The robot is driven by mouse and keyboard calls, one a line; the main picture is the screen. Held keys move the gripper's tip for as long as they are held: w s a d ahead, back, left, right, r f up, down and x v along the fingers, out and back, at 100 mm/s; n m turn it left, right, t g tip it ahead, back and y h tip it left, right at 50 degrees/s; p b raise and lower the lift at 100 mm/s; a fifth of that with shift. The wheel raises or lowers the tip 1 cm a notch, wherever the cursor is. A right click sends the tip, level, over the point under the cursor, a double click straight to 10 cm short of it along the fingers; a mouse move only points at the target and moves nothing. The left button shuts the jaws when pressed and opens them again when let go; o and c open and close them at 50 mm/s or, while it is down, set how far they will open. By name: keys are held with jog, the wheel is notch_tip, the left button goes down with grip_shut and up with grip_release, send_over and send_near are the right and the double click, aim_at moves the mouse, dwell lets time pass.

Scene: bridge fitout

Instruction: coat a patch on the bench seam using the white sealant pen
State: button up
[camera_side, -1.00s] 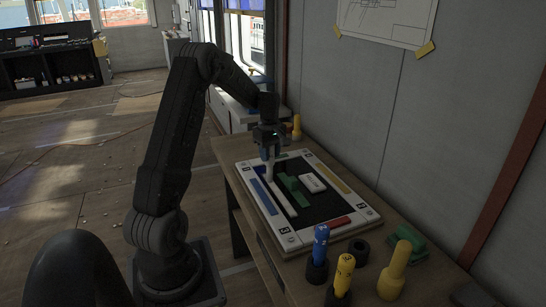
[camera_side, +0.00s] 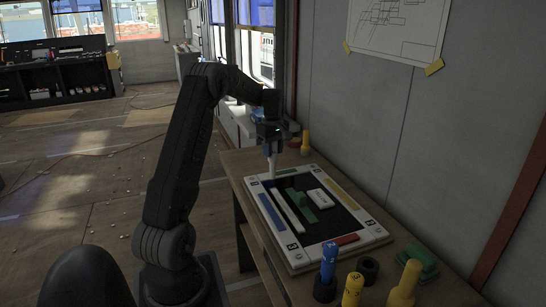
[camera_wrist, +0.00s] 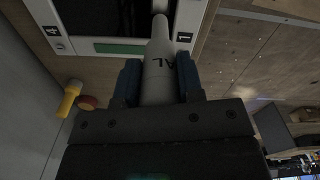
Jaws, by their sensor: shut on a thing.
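My gripper (camera_side: 271,146) is shut on the white sealant pen (camera_side: 272,166), which points down over the far end of a white-framed board (camera_side: 352,217) on the bench. In the wrist view, the pen (camera_wrist: 158,72) sits between the blue fingers of my gripper (camera_wrist: 160,82), with part of its lettering showing. Its tip is close to the board's frame near a corner marked 1; I cannot tell whether it touches. A white strip (camera_side: 292,214), a green piece (camera_side: 302,206) and a white block (camera_side: 321,199) lie on the board's black inside. I cannot make out which line is the seam.
A blue pen (camera_side: 328,262) and a yellow pen (camera_side: 352,291) stand at the bench's near end. Beside them are a yellow peg-like piece (camera_side: 405,284), a black ring (camera_side: 368,268) and a green block (camera_side: 418,261). Another yellow piece (camera_side: 305,143) stands beyond the board. The wall borders the right side.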

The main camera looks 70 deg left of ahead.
jog(key=shift+r, duration=1.8)
